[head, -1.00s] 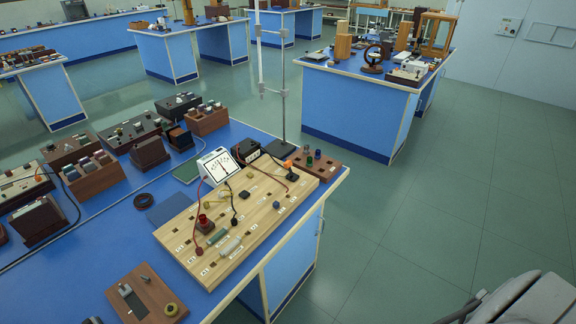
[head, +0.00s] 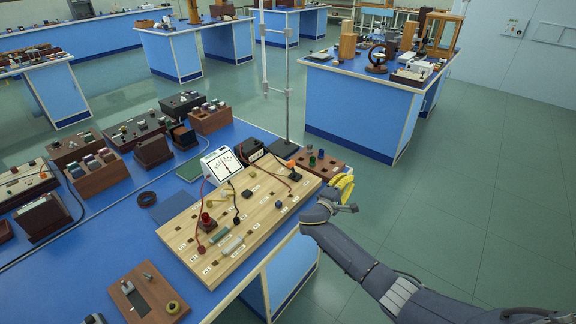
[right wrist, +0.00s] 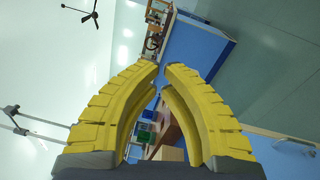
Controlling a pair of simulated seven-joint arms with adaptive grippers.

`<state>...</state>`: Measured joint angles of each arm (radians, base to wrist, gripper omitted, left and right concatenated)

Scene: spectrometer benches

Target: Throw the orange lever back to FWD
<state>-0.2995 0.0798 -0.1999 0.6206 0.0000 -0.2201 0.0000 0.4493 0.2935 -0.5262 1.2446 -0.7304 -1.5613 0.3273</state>
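The orange lever (head: 290,164) stands on a small black base near the far right corner of the pale wooden circuit board (head: 262,222). Its tip leans to the left in the head view. Labels near it are too small to read. My right gripper (head: 345,186), with yellow fingers, is off the right edge of the board, to the right of the lever and apart from it. In the right wrist view its fingers (right wrist: 160,72) curve toward each other with a narrow gap between the tips and nothing held. The lever cannot be made out there. My left gripper is out of view.
A white meter (head: 220,164), a black box (head: 251,149) and a stand rod (head: 289,100) are behind the board. Red and black wires cross the board. Open floor lies to the right.

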